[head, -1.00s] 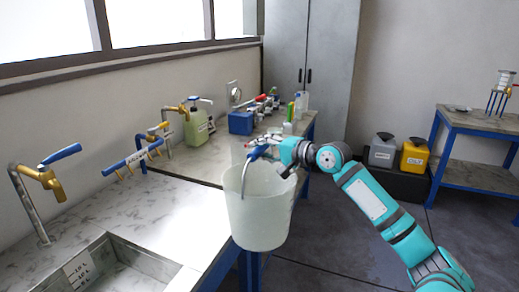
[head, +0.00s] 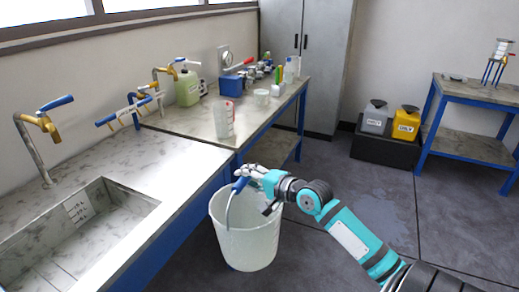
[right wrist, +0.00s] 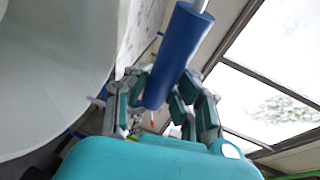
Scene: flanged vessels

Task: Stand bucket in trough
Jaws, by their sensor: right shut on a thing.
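The bucket (head: 246,238) is white and translucent, with a wire bail and a blue grip (head: 240,185). My right gripper (head: 248,177) is shut on the blue grip, and the bucket hangs about upright beside the counter's front edge, over the floor. In the right wrist view the blue grip (right wrist: 175,50) sits between the fingers, with the bucket wall (right wrist: 50,70) at the left. The trough (head: 75,225) is the rectangular basin sunk in the marbled counter at the left, with a label on its inner wall. My left gripper does not show.
A tap with a blue lever (head: 45,122) stands behind the trough. The counter between trough and bucket is bare.

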